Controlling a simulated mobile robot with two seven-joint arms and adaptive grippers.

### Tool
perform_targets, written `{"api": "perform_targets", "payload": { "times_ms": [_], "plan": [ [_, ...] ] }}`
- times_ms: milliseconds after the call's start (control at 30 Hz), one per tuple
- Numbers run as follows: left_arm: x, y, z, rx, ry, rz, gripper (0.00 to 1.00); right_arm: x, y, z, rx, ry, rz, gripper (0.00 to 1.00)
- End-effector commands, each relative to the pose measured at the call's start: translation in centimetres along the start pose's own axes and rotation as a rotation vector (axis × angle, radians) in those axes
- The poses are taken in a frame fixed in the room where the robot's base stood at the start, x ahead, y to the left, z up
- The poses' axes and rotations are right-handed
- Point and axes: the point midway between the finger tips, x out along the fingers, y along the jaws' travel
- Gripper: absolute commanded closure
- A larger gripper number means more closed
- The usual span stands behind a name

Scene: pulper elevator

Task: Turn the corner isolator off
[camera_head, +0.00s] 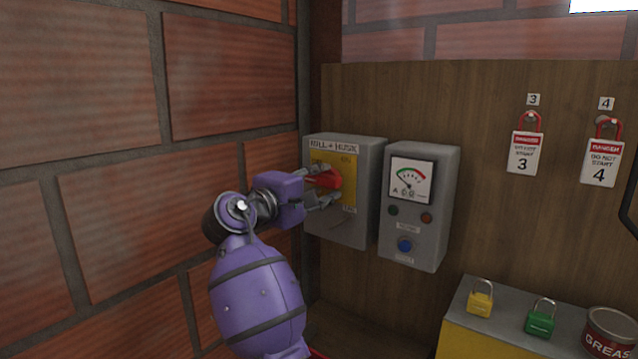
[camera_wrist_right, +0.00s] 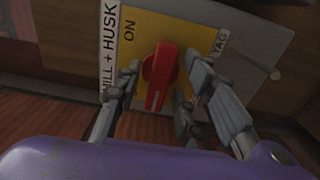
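The isolator is a grey box (camera_head: 366,195) on the wooden board by the brick corner, with a yellow plate and a label ending in "+ HUSK". Its red handle (camera_wrist_right: 160,75) lies roughly along the label's line of text; it also shows in the head view (camera_head: 326,180). "ON" is printed on the plate near one end of the handle. My right gripper (camera_head: 328,184) is at the plate, its fingers on either side of the handle with gaps visible in the wrist view (camera_wrist_right: 152,100). Finger contact is not clear. My left gripper is out of view.
A grey meter box (camera_head: 418,205) stands close on the right. Tags 3 (camera_head: 524,152) and 4 (camera_head: 602,163) hang further right. A yellow padlock (camera_head: 480,298), green padlock (camera_head: 540,320) and grease tin (camera_head: 608,335) sit lower right. The brick wall (camera_head: 230,75) is close on the left.

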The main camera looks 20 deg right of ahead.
Motion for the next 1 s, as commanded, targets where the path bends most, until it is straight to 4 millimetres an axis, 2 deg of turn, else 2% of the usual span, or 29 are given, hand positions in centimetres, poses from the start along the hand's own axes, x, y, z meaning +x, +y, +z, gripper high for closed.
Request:
{"api": "perform_targets", "payload": {
  "times_ms": [167, 500, 633, 800, 1000],
  "plan": [
    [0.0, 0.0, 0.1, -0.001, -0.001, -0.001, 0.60, -1.2, -0.1, -0.1, 0.001, 0.002, -0.002, 0.64],
    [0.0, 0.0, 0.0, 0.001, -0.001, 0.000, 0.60, -8.1, -0.1, -0.1, 0.000, 0.003, -0.002, 0.64],
    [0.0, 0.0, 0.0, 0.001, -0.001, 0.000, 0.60, -10.3, -0.1, 0.0, 0.001, 0.002, -0.002, 0.64],
    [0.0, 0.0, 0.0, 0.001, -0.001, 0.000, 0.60, -11.8, 0.0, 0.0, 0.000, 0.001, 0.000, 0.64],
    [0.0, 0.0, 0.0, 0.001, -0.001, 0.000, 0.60, -12.1, 0.0, 0.0, 0.000, 0.000, 0.000, 0.64]
  ]
}}
